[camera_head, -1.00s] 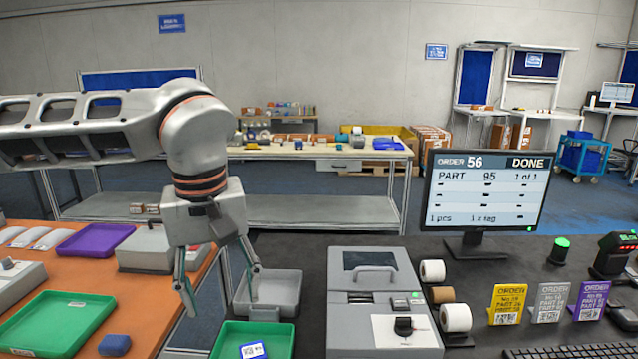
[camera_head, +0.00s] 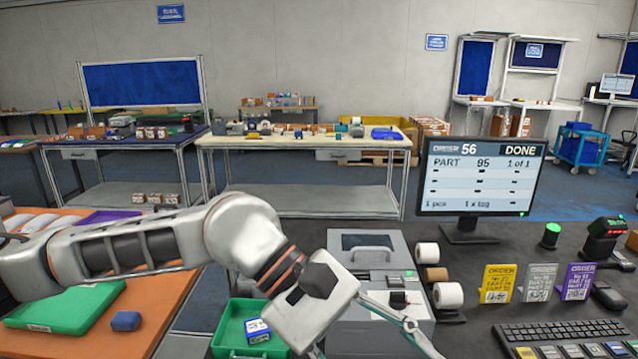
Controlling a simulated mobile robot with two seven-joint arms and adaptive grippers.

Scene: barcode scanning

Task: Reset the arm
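My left arm comes in from the left, low over the orange table and the green tray. My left gripper (camera_head: 378,348) hangs in front of the grey label printer (camera_head: 367,250) at the bottom of the view. Its two fingers are spread apart with nothing seen between them; the tips run near or past the lower edge. A blue item with a white label (camera_head: 258,328) lies in the small green bin (camera_head: 228,318), just left of the gripper. My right gripper is not in view.
The monitor (camera_head: 480,178) reads order 56, DONE. Label rolls (camera_head: 447,296), upright order cards (camera_head: 541,282), a scanner (camera_head: 606,240) and a keyboard (camera_head: 565,338) stand on the right. A green tray (camera_head: 68,310) and blue block (camera_head: 125,321) are on the left table.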

